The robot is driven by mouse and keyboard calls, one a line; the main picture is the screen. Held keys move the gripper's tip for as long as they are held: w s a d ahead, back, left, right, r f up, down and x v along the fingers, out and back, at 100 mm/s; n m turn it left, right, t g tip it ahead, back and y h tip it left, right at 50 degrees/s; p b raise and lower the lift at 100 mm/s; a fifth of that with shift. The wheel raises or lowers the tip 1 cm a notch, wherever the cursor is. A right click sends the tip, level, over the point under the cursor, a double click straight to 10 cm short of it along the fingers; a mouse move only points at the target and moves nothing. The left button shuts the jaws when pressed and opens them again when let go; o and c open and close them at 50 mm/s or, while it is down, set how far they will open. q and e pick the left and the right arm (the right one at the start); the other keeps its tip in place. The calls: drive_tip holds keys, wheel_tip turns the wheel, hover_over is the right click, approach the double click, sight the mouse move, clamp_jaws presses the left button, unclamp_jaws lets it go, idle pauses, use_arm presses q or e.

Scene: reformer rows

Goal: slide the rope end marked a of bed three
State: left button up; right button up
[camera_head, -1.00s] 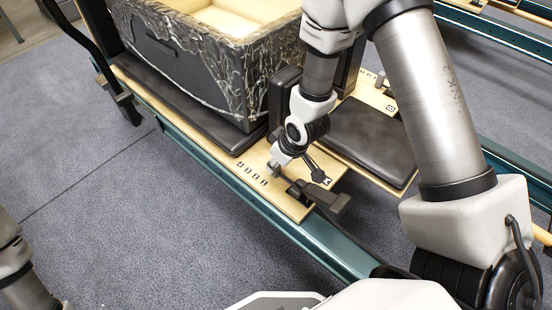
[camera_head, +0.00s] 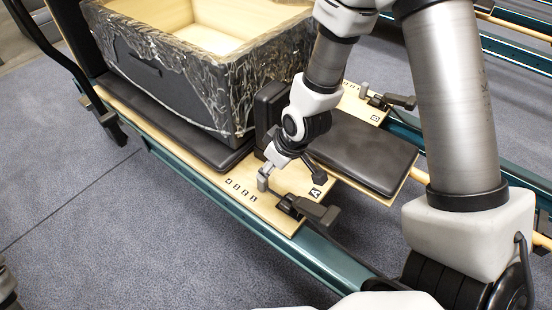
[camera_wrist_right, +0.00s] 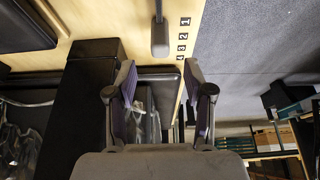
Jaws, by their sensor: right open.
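The rope end at mark A is a small grey upright piece (camera_head: 263,181) on the pale wooden end board (camera_head: 290,222), near the row of numbers and the A label (camera_head: 315,192). In the right wrist view the grey rope end (camera_wrist_right: 160,38) hangs on a thin cord beside the numbers, ahead of the fingertips and not between them. My right gripper (camera_head: 279,160) is over the board close to the rope end, and its fingers (camera_wrist_right: 156,80) are open and empty.
A black-sided box with a pale interior (camera_head: 205,35) stands on the bed behind. A black shoulder pad (camera_head: 268,115) is close beside my right gripper. A black cleat (camera_head: 308,209) sits by the A label. Another board marked B (camera_head: 376,117) is at right. Carpet is clear at left.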

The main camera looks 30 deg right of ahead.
drive_tip(key=v, duration=0.5)
idle(0.4)
